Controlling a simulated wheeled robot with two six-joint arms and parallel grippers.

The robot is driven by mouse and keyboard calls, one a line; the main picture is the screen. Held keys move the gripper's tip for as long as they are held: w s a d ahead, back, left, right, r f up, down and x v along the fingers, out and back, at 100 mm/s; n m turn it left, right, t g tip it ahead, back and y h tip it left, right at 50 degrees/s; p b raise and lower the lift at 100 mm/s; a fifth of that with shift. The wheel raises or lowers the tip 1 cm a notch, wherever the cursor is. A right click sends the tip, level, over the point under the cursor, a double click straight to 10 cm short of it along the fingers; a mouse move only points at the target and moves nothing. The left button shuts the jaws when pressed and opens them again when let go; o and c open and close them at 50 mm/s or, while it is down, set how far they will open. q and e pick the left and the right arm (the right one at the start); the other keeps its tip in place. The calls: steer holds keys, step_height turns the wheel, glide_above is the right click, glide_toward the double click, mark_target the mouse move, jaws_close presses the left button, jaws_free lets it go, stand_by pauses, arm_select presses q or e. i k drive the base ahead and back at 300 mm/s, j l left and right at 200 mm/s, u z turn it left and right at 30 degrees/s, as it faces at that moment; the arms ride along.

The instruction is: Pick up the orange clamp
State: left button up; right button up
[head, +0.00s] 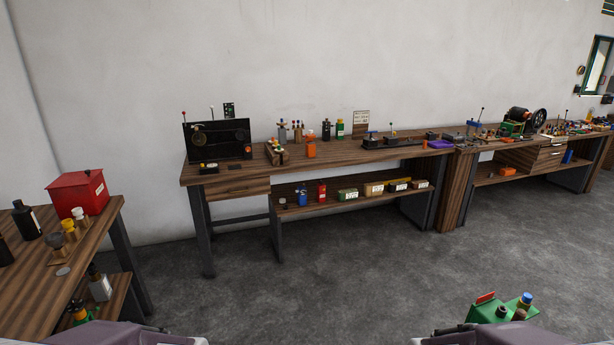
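A small orange object (311,148) stands on top of the long wooden bench against the wall, near its middle. Another small orange object (507,170) lies on the lower shelf of the bench farther right. Both are too small and far off for me to tell which, if either, is the orange clamp. Only parts of my arms show at the bottom edge, at left and right. Neither gripper's fingers are in the picture.
The long bench (228,172) carries a black panel (218,141) and several small items. A table (100,225) with a red box (78,194) is at the left. A green object (490,312) is at the bottom right. The grey floor between is clear.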

mark_target(310, 145)
steer(key=i, duration=2.6)
steer(key=i+l+u, duration=0.1)
steer(key=i, duration=1.2)
